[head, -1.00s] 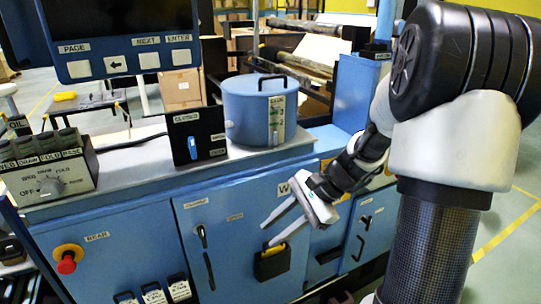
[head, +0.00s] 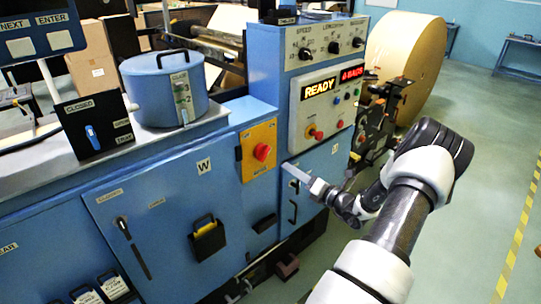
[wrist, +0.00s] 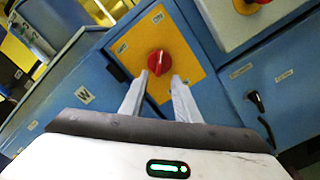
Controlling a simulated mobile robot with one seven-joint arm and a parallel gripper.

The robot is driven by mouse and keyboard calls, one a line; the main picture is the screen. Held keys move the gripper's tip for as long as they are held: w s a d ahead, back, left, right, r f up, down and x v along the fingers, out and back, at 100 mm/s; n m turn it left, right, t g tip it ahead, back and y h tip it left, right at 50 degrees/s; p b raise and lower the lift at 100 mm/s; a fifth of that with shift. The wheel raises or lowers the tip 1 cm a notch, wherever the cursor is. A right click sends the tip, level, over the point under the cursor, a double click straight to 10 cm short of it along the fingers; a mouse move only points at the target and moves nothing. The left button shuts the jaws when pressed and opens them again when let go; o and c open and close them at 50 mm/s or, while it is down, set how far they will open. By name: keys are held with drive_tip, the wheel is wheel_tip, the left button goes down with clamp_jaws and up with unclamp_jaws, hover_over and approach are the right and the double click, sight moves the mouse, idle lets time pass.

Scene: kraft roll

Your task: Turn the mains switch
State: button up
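The mains switch appears as a red rotary knob (head: 262,152) on a yellow plate (head: 253,170) set in the blue machine's front. In the wrist view, the red knob (wrist: 159,62) is just beyond my fingertips and lines up with the gap between them. Small labels on the yellow plate (wrist: 195,45) are too blurred to read. My gripper (head: 289,171) is open, with nothing between its fingers, to the lower right of the knob in the head view. In the wrist view, my gripper (wrist: 160,77) points at the plate. I see no contact.
A control panel (head: 322,95) with knobs, a READY display and a red button (head: 316,133) stands right of the switch. A cabinet door with a black handle (head: 123,228) is left. A large kraft roll (head: 408,55) stands behind. The floor at right is clear.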

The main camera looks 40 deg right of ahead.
sight(263, 153)
drive_tip(key=w+a+p, duration=0.1)
drive_tip(key=w, duration=1.1)
drive_tip(key=shift+c, duration=0.2)
clamp_jaws()
